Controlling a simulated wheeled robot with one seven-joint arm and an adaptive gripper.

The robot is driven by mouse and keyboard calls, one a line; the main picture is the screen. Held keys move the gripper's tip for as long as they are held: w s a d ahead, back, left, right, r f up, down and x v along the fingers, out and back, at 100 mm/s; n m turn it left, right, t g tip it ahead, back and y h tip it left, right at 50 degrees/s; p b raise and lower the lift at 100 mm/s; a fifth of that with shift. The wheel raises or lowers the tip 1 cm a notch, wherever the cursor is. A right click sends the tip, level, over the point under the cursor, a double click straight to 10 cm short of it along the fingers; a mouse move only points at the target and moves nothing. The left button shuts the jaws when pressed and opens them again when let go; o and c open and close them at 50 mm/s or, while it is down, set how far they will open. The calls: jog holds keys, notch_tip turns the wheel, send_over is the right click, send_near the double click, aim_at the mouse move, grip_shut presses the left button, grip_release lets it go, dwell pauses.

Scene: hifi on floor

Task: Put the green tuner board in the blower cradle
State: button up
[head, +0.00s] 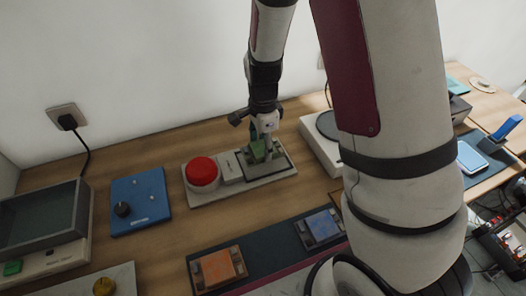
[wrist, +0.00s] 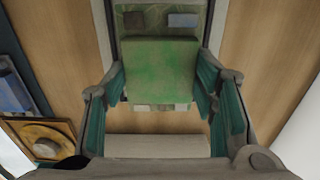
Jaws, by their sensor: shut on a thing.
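My gripper (head: 265,138) is shut on the green tuner board (head: 259,152). In the head view the board is over the dark-edged cradle (head: 284,168), at the right end of a pale base plate. A large red button (head: 202,171) is on the same base, at the left. My fingers and the board hide much of the cradle. I cannot tell whether the board touches it.
A blue panel with a black knob (head: 141,202) lies left of the base. An orange board (head: 218,269) and a blue board (head: 320,228) lie on a dark mat in front. A white device (head: 318,143) stands to the right.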

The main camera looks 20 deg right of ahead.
aim_at(263, 147)
jog(key=shift+f, duration=1.6)
jog(key=shift+f, duration=0.1)
jog(key=o, duration=1.2)
